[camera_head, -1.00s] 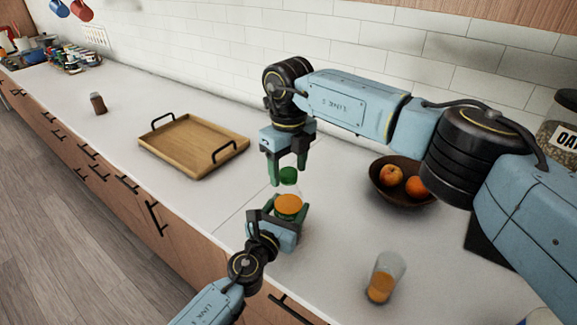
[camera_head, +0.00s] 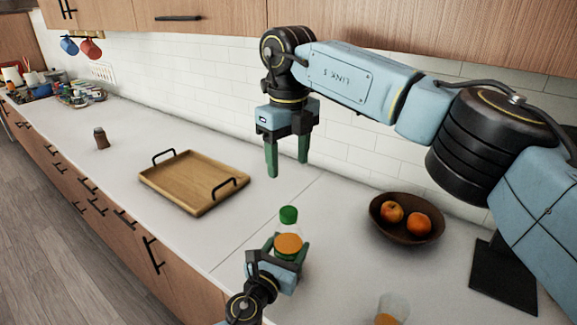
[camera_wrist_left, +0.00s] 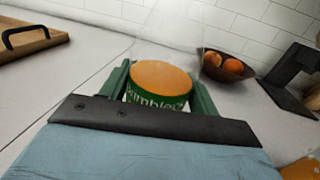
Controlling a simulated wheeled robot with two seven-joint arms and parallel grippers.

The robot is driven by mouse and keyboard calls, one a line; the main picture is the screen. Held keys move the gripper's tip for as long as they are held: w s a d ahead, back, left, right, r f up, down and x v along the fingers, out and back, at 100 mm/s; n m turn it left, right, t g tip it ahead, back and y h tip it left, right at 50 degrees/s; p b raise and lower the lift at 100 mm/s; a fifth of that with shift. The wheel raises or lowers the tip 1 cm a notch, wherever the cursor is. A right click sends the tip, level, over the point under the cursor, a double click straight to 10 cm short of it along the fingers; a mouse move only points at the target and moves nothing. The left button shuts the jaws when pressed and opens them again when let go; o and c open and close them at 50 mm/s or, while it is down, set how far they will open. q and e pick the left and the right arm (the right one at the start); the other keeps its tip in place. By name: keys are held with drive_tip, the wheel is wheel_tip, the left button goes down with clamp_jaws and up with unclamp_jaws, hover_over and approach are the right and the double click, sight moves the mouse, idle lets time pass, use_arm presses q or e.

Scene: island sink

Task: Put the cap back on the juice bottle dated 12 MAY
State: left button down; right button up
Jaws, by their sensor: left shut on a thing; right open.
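The juice bottle (camera_head: 289,238) stands upright on the counter, clear with orange juice and a green cap (camera_head: 288,214) seated on its top. My left gripper (camera_head: 287,250) is shut on the lower part of the bottle. In the left wrist view the bottle (camera_wrist_left: 158,85) sits between the green fingers, with part of a label showing; no date is readable and its top is out of frame. My right gripper (camera_head: 287,168) is open and empty, above and behind the cap, apart from it.
A wooden tray (camera_head: 178,196) with black handles lies left of the bottle. A bowl (camera_head: 407,233) with two fruits is at right. A second juice container (camera_head: 392,309) stands at the lower right edge. A small brown jar (camera_head: 101,138) is far left.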

use_arm(q)
drive_tip(key=shift+c, duration=1.5)
unclamp_jaws()
drive_tip(key=p+v, duration=0.1)
drive_tip(key=v, duration=1.2)
drive_tip(key=shift+s, duration=0.2)
